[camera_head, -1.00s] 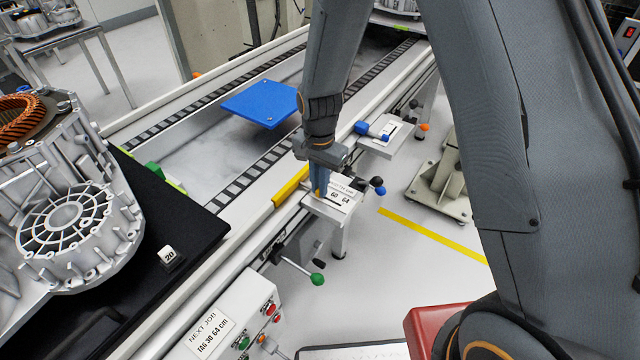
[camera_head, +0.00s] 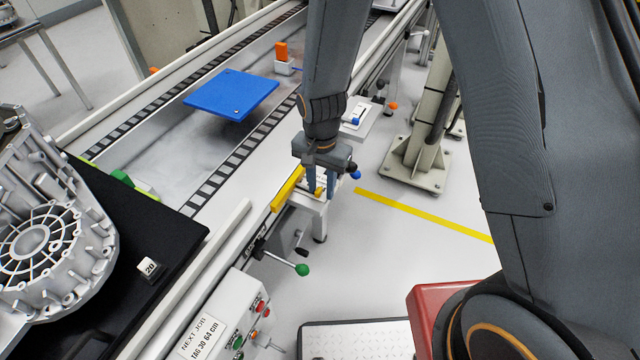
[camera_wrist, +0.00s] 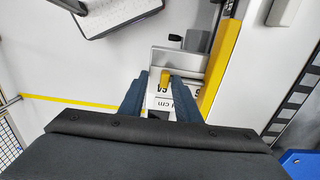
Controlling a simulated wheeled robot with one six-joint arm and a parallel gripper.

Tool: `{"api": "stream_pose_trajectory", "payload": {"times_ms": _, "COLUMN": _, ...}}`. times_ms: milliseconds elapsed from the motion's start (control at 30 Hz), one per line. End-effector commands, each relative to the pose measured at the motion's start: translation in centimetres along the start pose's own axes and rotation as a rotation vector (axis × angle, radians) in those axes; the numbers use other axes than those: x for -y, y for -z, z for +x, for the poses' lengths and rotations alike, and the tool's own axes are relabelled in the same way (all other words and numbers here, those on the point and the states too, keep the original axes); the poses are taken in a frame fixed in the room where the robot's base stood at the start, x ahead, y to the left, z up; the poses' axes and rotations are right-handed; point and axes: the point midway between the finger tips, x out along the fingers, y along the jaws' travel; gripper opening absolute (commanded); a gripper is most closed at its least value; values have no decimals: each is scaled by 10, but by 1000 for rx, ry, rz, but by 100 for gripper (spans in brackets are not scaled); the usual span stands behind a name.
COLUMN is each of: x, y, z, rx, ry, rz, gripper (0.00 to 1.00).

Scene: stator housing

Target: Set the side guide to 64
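The side guide is a yellow bar (camera_head: 288,189) along the near edge of the conveyor; it also shows in the wrist view (camera_wrist: 218,70). Beside it is a white scale plate (camera_wrist: 160,103) with printed numbers, partly hidden by my fingers; "64" and "cm" are partly readable. A small yellow peg (camera_wrist: 165,78) stands at the scale. My gripper (camera_head: 319,186) points down over this plate. In the wrist view my gripper (camera_wrist: 160,80) has its two dark blue fingers apart, with the peg between their tips and visible space around it. Contact with the peg is not visible.
A control box (camera_head: 222,325) carries a label reading "NEXT JOB TAG 30 64 cm". A green-knobbed lever (camera_head: 301,269) sticks out below the guide. A blue plate (camera_head: 232,93) lies on the conveyor. A second bracket (camera_head: 357,118) with a blue part stands beyond my gripper.

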Motion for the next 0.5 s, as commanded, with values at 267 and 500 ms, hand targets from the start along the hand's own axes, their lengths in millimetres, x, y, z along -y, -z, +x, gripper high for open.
{"api": "stream_pose_trajectory", "payload": {"times_ms": 267, "x": 2, "y": -1, "z": -1, "rx": -1, "ry": 2, "rz": -3, "gripper": 30}}
{"api": "stream_pose_trajectory", "payload": {"times_ms": 500, "x": 3, "y": 1, "z": -22, "rx": -4, "ry": 5, "rz": -1, "gripper": 30}}
